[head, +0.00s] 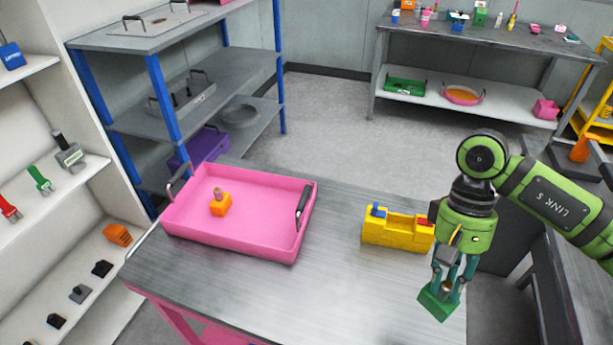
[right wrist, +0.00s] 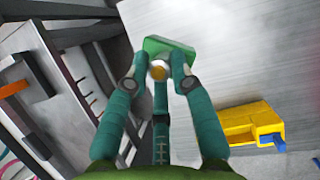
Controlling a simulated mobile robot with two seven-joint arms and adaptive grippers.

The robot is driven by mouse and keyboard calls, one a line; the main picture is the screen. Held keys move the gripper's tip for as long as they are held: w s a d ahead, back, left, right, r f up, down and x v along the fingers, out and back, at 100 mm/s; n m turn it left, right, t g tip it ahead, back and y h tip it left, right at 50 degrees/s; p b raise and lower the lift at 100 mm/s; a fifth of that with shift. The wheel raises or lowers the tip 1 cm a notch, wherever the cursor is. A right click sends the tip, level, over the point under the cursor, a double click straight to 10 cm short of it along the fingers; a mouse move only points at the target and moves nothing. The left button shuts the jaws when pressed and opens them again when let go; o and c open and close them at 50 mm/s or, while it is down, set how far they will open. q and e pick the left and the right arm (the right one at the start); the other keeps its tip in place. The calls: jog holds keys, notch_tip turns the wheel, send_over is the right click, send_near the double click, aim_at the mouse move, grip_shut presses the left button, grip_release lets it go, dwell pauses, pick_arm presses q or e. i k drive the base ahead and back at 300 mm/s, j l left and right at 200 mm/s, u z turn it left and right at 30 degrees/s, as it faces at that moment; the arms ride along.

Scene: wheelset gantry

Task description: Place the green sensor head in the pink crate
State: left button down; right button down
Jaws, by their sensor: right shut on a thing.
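The green sensor head (head: 437,302) is in my right gripper (head: 449,284), at the right edge of the table; it also shows in the right wrist view (right wrist: 168,48). The teal fingers of the gripper are closed around its round stem. I cannot tell whether the sensor head touches the table. The pink crate (head: 280,244) stands on the left part of the table, with a dark handle on its right side. Inside it is an orange sensor head (head: 221,206) with a stem on top. My left gripper is not in view.
A yellow block-shaped holder (head: 390,234) with blue and red pieces stands between the crate and my right gripper. The grey tabletop (head: 335,260) between crate and holder is clear. Shelves (head: 215,80) stand at the left, and a cluttered bench (head: 480,45) stands at the back.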

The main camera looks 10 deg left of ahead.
aim_at(243, 213)
jog(key=j+z, duration=0.35)
jog(key=j, duration=2.1)
